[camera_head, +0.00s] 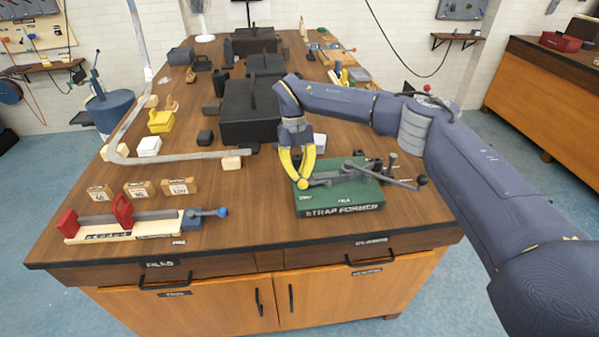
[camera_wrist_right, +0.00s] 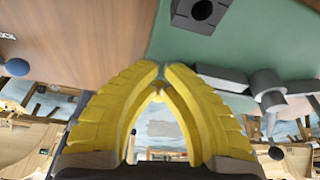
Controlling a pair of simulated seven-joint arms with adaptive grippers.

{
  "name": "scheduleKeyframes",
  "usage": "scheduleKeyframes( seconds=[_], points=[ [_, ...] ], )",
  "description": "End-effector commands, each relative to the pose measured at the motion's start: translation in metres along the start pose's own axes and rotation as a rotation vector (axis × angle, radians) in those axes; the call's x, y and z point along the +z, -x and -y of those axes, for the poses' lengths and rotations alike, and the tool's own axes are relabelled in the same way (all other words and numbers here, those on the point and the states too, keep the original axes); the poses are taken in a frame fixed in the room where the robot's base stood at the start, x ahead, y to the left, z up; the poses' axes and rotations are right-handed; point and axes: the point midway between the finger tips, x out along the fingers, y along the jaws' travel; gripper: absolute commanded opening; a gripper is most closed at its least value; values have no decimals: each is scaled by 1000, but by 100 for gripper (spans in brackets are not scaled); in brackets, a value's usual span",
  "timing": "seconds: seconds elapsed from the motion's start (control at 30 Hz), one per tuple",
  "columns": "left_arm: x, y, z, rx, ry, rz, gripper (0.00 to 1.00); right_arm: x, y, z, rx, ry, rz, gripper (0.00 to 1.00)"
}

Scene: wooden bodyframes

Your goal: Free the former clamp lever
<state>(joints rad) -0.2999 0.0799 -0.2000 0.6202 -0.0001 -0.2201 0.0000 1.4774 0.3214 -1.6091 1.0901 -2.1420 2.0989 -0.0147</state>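The strap former (camera_head: 340,200) is a green base with grey metal parts on top, at the front right of the bench. A long grey lever with a dark ball end (camera_head: 422,180) reaches right from it. A shorter grey arm (camera_head: 320,182) lies at its left side, near a round yellow spot at my fingertips; I cannot tell which is the clamp lever. My right gripper (camera_head: 302,184) points down at the former's left part. In the right wrist view, its yellow fingertips (camera_wrist_right: 163,68) nearly meet above the green base (camera_wrist_right: 235,45); any hold is unclear. My left gripper is not in view.
A red and blue vise-like fixture (camera_head: 125,215) stands at the front left, with small labelled wooden blocks (camera_head: 140,188) behind it. A bent grey strap (camera_head: 180,158) rests on blocks. Black boxes (camera_head: 250,120) stand behind the gripper. The bench front centre is clear.

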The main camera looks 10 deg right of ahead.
Motion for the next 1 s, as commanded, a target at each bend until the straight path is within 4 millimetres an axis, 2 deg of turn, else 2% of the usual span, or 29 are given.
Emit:
scheduleKeyframes(
  seconds=[0.37, 1.0],
  points=[
    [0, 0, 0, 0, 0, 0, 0, -8, -2, -4, -33, 102, 0, 0],
    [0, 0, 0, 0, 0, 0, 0, -36, -11, -12, -132, 423, -2, 0]
  ],
)
